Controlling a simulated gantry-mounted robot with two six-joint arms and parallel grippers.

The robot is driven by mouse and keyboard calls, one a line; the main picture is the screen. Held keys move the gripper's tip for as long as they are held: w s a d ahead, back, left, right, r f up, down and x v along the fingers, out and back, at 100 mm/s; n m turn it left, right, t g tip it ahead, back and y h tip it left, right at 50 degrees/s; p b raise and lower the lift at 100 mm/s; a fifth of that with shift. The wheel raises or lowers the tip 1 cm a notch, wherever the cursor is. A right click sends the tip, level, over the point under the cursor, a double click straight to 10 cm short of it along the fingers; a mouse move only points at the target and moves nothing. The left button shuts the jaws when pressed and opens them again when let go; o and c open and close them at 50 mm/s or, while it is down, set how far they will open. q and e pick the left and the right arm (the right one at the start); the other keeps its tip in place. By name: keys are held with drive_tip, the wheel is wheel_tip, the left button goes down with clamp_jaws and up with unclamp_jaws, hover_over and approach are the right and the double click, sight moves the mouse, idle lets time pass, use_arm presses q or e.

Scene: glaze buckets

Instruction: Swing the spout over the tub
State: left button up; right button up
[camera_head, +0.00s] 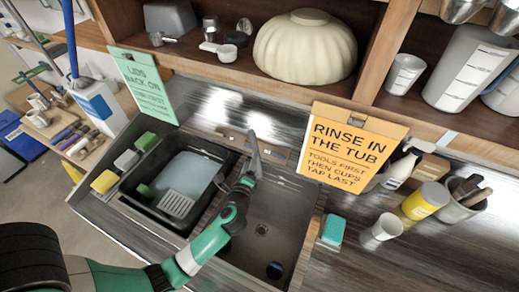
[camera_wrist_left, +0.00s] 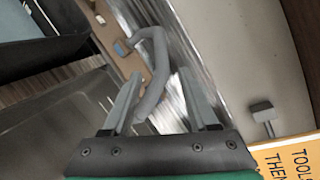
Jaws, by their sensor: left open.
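The grey spout (camera_head: 254,151) rises at the back of the sink, at the divide between the black tub and the bare basin. My left gripper (camera_head: 246,182) reaches up to it from the lower left. In the left wrist view, the curved spout (camera_wrist_left: 155,80) lies between the two spread fingers of my gripper (camera_wrist_left: 160,75). The fingers are open, and I cannot tell whether either touches it. The black tub (camera_head: 133,199) sits in the left part of the sink, with pale blue-grey contents and a slotted grey piece inside. My right gripper is not in view.
The bare basin (camera_head: 283,205) is right of my arm. An orange sign (camera_head: 350,142) hangs behind it, and a green sign (camera_head: 146,85) hangs behind the tub. Sponges (camera_head: 104,182) line the tub's left side. A teal block (camera_head: 333,229) and cup (camera_head: 387,227) stand right.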

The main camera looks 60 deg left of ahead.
sight(255, 147)
use_arm(q)
drive_tip(key=b+x, duration=0.1)
drive_tip(key=x, duration=0.8)
drive_tip(key=shift+w+b, duration=0.1)
drive_tip(key=shift+b, duration=0.25)
clamp_jaws()
idle(0.8)
